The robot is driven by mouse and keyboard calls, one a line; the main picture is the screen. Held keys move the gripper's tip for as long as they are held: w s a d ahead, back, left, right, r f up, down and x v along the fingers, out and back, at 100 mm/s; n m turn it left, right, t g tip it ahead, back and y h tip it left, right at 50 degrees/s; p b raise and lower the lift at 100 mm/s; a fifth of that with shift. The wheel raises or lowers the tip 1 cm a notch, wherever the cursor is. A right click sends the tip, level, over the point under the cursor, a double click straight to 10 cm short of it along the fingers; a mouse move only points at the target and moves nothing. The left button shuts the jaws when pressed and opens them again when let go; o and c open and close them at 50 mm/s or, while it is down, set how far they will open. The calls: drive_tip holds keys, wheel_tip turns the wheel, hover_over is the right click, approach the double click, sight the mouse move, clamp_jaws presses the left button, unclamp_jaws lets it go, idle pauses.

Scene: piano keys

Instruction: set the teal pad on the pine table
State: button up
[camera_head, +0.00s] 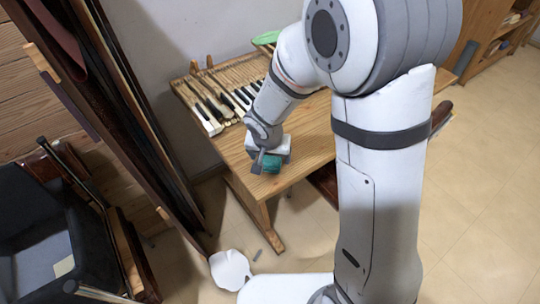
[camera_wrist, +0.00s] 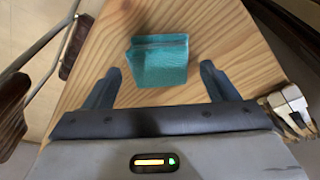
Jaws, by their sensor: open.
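The teal pad (camera_wrist: 158,63) lies on the pine table (camera_wrist: 225,35) in the wrist view, close to the table's narrowing end. In the head view the pad (camera_head: 271,163) shows partly behind my gripper, near the front corner of the pine table (camera_head: 268,188). My gripper (camera_wrist: 160,82) is open, with one finger on each side of the pad's near edge and a gap on both sides. In the head view my gripper (camera_head: 262,160) is low over the table. Whether the pad touches the wood all over is hard to tell.
Piano keys (camera_head: 215,110) lie on the table's back left part. A green thing (camera_head: 266,38) is at the table's back. Dark upright boards (camera_head: 135,110) and a dark chair (camera_head: 60,220) stand on the left. Bare wood surrounds the pad.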

drive_tip(key=d+p+v, duration=0.1)
drive_tip(key=v, duration=1)
drive_tip(key=s+d+r+n, duration=0.1)
drive_tip(key=s+d+r, duration=0.2)
drive_tip(key=s+d, duration=0.4)
drive_tip(key=s+d+r+n+g, duration=0.1)
drive_tip(key=s+d+r, duration=0.3)
drive_tip(key=s+d, duration=0.3)
drive_tip(key=shift+y, duration=0.3)
drive_tip(key=shift+p+v, duration=0.75)
drive_tip(key=shift+v, duration=0.1)
drive_tip(key=shift+w+f, duration=0.15)
drive_tip(key=shift+f, duration=0.05)
drive_tip(key=shift+c, duration=0.6)
